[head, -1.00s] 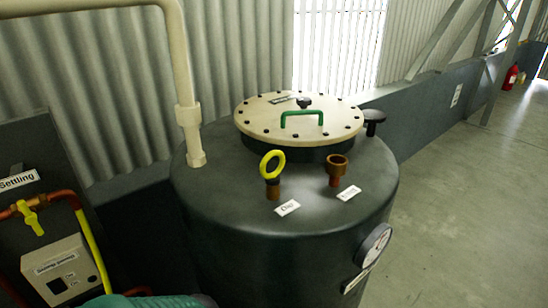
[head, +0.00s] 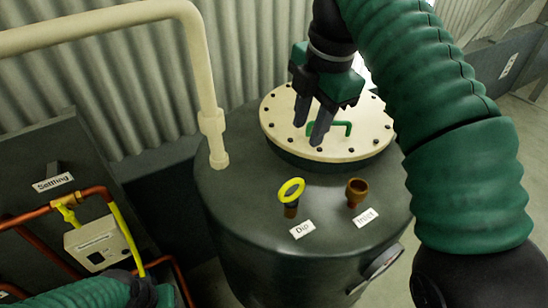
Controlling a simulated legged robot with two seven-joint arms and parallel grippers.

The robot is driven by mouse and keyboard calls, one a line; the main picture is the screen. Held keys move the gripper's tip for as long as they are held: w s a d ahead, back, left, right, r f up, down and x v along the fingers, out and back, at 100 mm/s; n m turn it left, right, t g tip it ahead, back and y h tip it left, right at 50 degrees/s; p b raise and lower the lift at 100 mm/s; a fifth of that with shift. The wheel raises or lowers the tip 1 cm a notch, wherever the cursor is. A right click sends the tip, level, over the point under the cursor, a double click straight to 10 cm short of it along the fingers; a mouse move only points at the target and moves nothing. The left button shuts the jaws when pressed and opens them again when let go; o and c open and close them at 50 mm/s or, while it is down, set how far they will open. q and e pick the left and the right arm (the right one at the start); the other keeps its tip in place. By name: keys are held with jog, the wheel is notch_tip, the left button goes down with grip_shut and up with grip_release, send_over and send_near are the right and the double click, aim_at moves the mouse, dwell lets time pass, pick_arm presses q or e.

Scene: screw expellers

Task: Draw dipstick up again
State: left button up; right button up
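The dipstick (head: 291,190) shows as a yellow ring handle standing upright in a brown fitting on top of the dark tank (head: 250,228), behind a white label reading "Dip". Its rod is hidden inside the tank. My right gripper (head: 310,130) points down over the pale bolted lid, above and behind the ring and apart from it. Its two dark fingers show a gap with nothing between them. My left arm (head: 95,292) shows at the bottom left edge, with its gripper (head: 150,290) only partly in view.
A brown funnel fitting (head: 357,192) labelled "Inlet" stands right of the dipstick. The lid (head: 285,125) has a green handle (head: 342,128). A cream pipe (head: 208,100) rises at the tank's left. Copper pipes (head: 30,238) and a control box (head: 98,245) are at left.

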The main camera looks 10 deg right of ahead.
jog(key=b, duration=0.2)
send_near(292, 181)
jog(key=f, duration=0.5)
jog(key=w+f, duration=0.1)
jog(key=f, duration=0.2)
jog(key=shift+a, duration=0.1)
jog(key=shift+w+a, duration=0.1)
jog(key=shift+a, duration=0.1)
jog(key=shift+c, duration=1.5)
jog(key=shift+a, duration=0.1)
jog(key=shift+c, duration=1.3)
grip_shut()
jog(key=shift+r, duration=0.1)
